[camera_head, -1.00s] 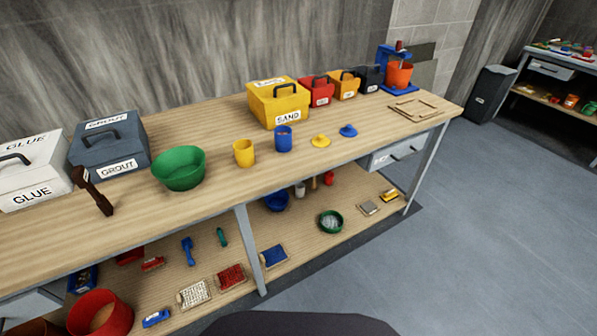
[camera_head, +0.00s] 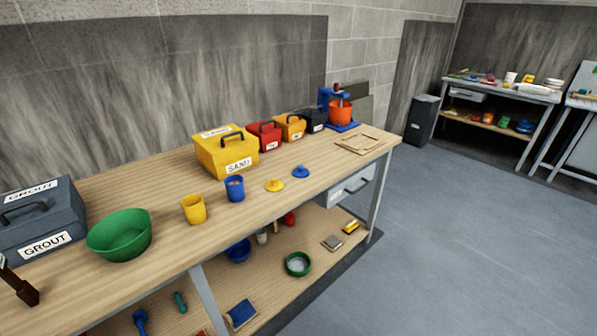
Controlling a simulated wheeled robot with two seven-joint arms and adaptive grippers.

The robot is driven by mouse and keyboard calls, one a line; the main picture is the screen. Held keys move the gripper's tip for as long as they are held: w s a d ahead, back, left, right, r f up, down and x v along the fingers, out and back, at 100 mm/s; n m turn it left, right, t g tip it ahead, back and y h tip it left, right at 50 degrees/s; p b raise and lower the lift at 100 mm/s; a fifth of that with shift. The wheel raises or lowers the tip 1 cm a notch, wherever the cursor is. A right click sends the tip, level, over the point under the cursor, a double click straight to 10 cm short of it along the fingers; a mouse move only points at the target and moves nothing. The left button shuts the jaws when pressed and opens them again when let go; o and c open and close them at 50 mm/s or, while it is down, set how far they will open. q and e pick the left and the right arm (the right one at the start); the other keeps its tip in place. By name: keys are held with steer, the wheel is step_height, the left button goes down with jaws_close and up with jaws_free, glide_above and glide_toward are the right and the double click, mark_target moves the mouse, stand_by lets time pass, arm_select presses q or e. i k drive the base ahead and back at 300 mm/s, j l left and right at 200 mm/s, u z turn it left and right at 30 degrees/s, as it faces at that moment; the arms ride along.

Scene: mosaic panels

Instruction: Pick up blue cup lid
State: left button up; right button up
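The blue cup lid (camera_head: 300,171) lies on the wooden workbench (camera_head: 330,172), near its front edge, to the right of the yellow lid (camera_head: 274,185). It is a small disc with a knob on top. The blue cup (camera_head: 235,188) stands upright to the left of the yellow lid, with its top uncovered and something reddish inside. The yellow cup (camera_head: 194,209) stands further left. Neither of my grippers shows in the head view.
A yellow sand box (camera_head: 226,152) stands behind the cups, with red (camera_head: 264,135) and orange (camera_head: 291,127) boxes to its right. A green bowl (camera_head: 120,235) and a grout box (camera_head: 40,217) are at left. Grey floor (camera_head: 460,240) right of the bench is clear.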

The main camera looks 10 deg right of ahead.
mark_target(300, 173)
steer(key=i+l+u, duration=0.4)
steer(key=i+l, duration=0.15)
steer(key=i, duration=0.2)
